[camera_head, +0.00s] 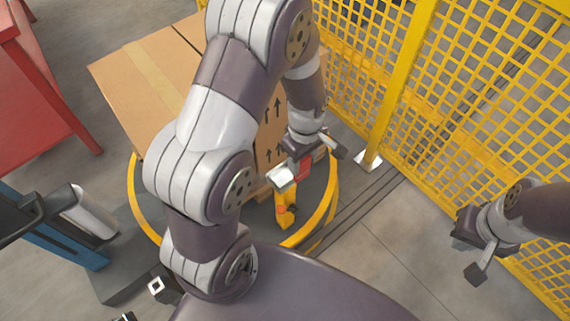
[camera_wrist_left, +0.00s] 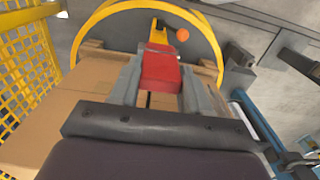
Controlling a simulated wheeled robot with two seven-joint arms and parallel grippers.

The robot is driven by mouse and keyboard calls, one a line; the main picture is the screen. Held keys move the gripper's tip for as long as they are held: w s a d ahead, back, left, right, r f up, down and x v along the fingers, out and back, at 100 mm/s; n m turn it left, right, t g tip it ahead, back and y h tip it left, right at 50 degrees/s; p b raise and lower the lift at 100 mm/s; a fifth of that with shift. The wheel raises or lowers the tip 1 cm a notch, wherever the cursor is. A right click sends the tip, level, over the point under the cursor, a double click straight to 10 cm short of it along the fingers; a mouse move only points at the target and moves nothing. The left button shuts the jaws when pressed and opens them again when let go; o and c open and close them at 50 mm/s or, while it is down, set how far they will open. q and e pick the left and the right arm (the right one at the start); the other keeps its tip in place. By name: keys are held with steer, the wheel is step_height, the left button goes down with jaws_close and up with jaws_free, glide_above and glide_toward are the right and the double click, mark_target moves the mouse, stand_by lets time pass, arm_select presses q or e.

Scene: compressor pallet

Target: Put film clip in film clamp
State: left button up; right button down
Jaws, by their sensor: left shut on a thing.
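The film clip, a red block (camera_wrist_left: 161,69), sits between the fingers of my left gripper (camera_wrist_left: 160,82) in the left wrist view. In the head view, my left gripper (camera_head: 307,165) is shut on it, and only a little red (camera_head: 304,168) shows. The film clamp, a yellow upright with orange parts (camera_head: 284,207), stands low at the turntable's edge, just below the gripper in the head view. In the left wrist view the clamp (camera_wrist_left: 157,31) is just beyond the red block; whether they touch I cannot tell. My right gripper (camera_head: 470,255) is open and empty at the right.
Cardboard boxes (camera_head: 140,80) stand on a pallet on the round turntable with a yellow rim (camera_head: 325,215). A yellow mesh fence (camera_head: 460,90) runs close behind on the right. A red structure (camera_head: 40,100) is at left, and a blue-and-black machine (camera_head: 65,235) is below it. The floor right of the turntable is clear.

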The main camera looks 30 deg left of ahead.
arm_select(q)
steer(key=a+f, duration=0.2)
steer(key=w+a+f+b, duration=0.1)
steer(key=a+f, duration=0.1)
steer(key=f, duration=0.1)
steer(key=a+f+b, duration=0.1)
steer(key=f, duration=0.2)
steer(key=shift+w+a, duration=0.4)
steer(key=shift+r, duration=0.15)
steer(key=o, duration=1.1)
steer(key=shift+c, duration=0.2)
